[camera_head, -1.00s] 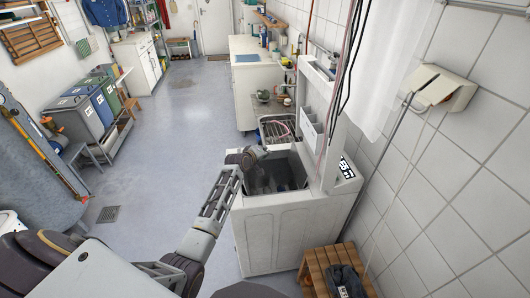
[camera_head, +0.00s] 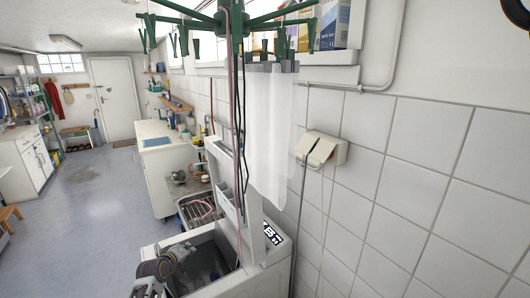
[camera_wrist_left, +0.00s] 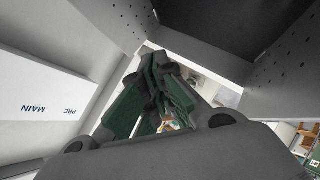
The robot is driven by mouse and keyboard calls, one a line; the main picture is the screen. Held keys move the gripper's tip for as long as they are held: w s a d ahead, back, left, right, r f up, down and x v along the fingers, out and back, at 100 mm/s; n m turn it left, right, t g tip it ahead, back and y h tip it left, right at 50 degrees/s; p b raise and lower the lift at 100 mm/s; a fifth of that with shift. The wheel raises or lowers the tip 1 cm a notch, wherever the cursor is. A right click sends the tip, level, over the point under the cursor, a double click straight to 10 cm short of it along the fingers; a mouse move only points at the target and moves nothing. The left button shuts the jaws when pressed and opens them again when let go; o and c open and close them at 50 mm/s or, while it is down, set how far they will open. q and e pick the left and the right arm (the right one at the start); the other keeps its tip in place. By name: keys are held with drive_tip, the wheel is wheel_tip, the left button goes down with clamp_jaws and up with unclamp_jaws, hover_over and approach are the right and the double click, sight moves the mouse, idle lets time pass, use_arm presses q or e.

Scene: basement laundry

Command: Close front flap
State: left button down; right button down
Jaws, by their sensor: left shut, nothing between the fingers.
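The white top-loading washing machine (camera_head: 279,276) stands at the lower middle of the head view with its lid (camera_head: 250,205) raised upright. Its top opening shows a dark grey drum interior (camera_head: 213,258). My left gripper (camera_head: 184,252) is at the left side of this opening. In the wrist view its dark green fingers (camera_wrist_left: 158,88) are together with nothing between them. Perforated grey metal panels (camera_wrist_left: 297,58) stand close around the fingers. I cannot tell which panel is the front flap, nor whether the fingers touch it. My right gripper is out of view.
A white panel marked PRE and MAIN (camera_wrist_left: 42,92) is at the left of the wrist view. A green drying rack (camera_head: 235,20) hangs above the machine. A tiled wall (camera_head: 400,200) closes off the right. The floor (camera_head: 85,215) at left is clear.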

use_arm(q)
drive_tip(key=s+d+f+m+g, duration=0.2)
drive_tip(key=s+d+m, duration=0.1)
drive_tip(key=s, duration=0.6)
drive_tip(key=s+d+f+m+g, duration=0.2)
drive_tip(key=s+d+f+m, duration=0.15)
drive_tip(key=s, duration=0.55)
drive_tip(key=s+d+r+m+g+y, duration=0.1)
drive_tip(key=s+d+r+m+g, duration=0.15)
drive_tip(key=s, duration=0.85)
drive_tip(key=s+d+r+m+g, duration=0.1)
drive_tip(key=s+r+m+g, duration=0.15)
drive_tip(key=s, duration=0.85)
wheel_tip(320, 180, down, 33)
drive_tip(key=s, duration=0.2)
drive_tip(key=s+a+f+g, duration=0.1)
drive_tip(key=s+a+f, duration=0.1)
drive_tip(key=s+f, duration=0.8)
drive_tip(key=s+a+f+g, duration=0.1)
drive_tip(key=s+a+f, duration=0.1)
drive_tip(key=s+f, duration=0.8)
drive_tip(key=s, duration=0.2)
drive_tip(key=shift+s+f+m, duration=0.25)
drive_tip(key=shift+s+m, duration=0.1)
drive_tip(key=c, duration=2.2)
unclamp_jaws()
